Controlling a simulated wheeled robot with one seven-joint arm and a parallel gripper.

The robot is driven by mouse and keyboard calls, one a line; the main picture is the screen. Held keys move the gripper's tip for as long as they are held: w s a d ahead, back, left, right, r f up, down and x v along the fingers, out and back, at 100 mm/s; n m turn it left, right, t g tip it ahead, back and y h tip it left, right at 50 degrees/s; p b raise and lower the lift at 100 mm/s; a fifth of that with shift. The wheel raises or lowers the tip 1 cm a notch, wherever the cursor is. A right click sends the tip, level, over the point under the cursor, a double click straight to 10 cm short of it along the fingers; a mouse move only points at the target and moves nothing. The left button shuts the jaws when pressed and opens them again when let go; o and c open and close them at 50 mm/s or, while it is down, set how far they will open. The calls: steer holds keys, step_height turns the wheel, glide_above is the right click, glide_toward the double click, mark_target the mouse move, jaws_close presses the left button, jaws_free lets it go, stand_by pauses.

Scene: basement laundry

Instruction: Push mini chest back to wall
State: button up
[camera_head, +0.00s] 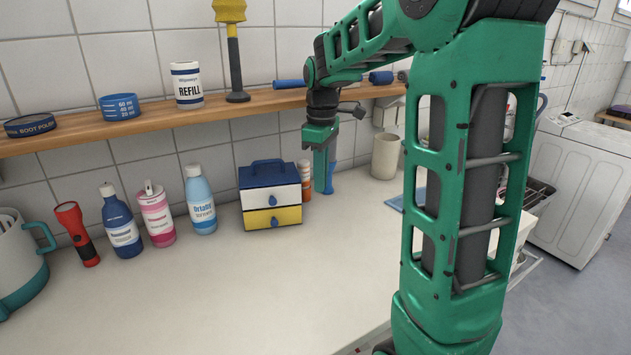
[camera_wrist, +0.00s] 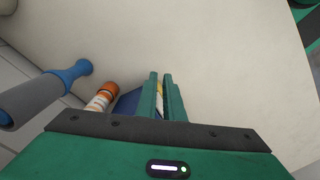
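The mini chest (camera_head: 270,208) is a small box with a dark blue lid and handle, a white upper drawer and a yellow lower drawer. It stands upright on the counter, near the tiled wall. My gripper (camera_head: 324,172) points down just right of the chest in the head view, apart from its visible front. In the wrist view, my gripper (camera_wrist: 161,95) has its two fingers a narrow gap apart, with nothing seen held. Parts of the chest (camera_wrist: 129,103) show beside and between the fingers, mostly hidden. Whether the fingers touch it I cannot tell.
A blue bottle (camera_head: 200,200) and other bottles stand left. A wooden shelf (camera_head: 150,121) runs above. The counter (camera_head: 230,285) is clear in front.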

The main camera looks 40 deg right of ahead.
steer(key=shift+o, duration=1)
steer(key=shift+s, duration=0.2)
steer(key=s+f+m, duration=0.2)
steer(key=s+m, duration=0.1)
steer(key=s, duration=0.4)
steer(key=s+f+m+h, duration=0.1)
steer(key=s+f+m, duration=0.1)
steer(key=s+m, duration=0.2)
steer(key=s+f+m, duration=0.2)
steer(key=s+m, duration=0.2)
steer(key=s, duration=0.6)
steer(key=w+r+n+t+h, duration=0.1)
steer(key=w+n+h, duration=0.15)
steer(key=w, duration=0.55)
steer(key=w+r+n+t+h, duration=0.1)
steer(key=w+r+n+h, duration=0.15)
steer(key=w, duration=0.45)
steer(key=w+a+r+n+t+h, duration=0.2)
steer(key=w+a+r+t, duration=0.1)
steer(key=w+a, duration=0.3)
steer(key=w+a+r+n+t+h, duration=0.3)
steer(key=w+a+r, duration=0.2)
steer(key=a, duration=0.5)
steer(key=shift+w+r+t, duration=0.2)
steer(key=shift+w+t, duration=0.1)
steer(key=shift+w, duration=0.05)
